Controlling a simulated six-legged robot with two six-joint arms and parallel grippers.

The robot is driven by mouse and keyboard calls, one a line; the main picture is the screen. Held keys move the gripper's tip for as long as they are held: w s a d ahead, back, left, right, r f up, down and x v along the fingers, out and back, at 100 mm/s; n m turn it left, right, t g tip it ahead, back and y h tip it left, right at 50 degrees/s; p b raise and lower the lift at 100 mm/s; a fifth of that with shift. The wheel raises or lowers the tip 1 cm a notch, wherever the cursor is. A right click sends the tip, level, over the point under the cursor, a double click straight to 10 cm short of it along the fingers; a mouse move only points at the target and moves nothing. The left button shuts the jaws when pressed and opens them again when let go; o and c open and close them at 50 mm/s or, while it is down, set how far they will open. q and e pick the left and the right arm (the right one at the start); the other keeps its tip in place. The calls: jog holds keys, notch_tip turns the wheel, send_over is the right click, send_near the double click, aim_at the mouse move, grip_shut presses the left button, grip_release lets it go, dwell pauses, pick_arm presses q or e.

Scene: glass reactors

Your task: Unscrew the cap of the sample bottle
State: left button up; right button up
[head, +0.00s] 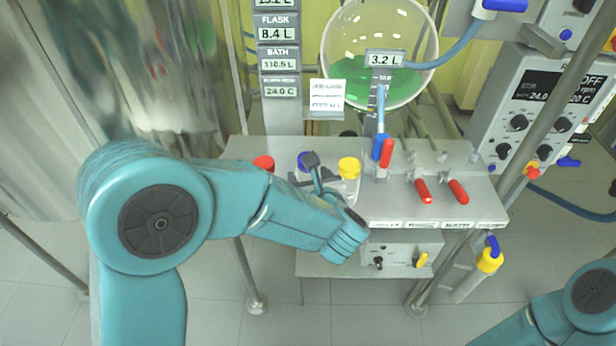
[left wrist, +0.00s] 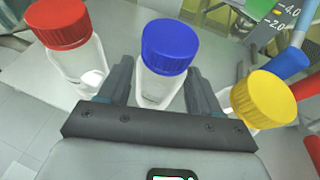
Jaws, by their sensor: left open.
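Three clear bottles with screw caps stand in a row: one with a red cap (head: 264,163), one with a blue cap (head: 303,162) and one with a yellow cap (head: 349,167). The blue cap (left wrist: 170,46) is on its bottle (left wrist: 156,88) in the left wrist view. My left gripper (left wrist: 158,72) is open, with one finger on each side of this bottle, below the cap. I cannot tell whether the fingers touch the glass. In the head view my left gripper (head: 313,172) partly hides the blue-capped bottle. My right gripper is out of view.
The red-capped bottle (left wrist: 72,45) and yellow-capped bottle (left wrist: 262,100) flank the gripper closely. Red-handled valves (head: 423,191) line the metal shelf (head: 400,158) to the right. A glass flask with green liquid (head: 365,76) stands behind. A control box (head: 545,110) is at the right.

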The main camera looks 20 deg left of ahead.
pick_arm(q)
jog(key=shift+x, duration=0.8)
jog(key=shift+s, duration=0.1)
jog(key=c, duration=0.8)
notch_tip(320, 180, up, 20)
jog(key=p, duration=0.3)
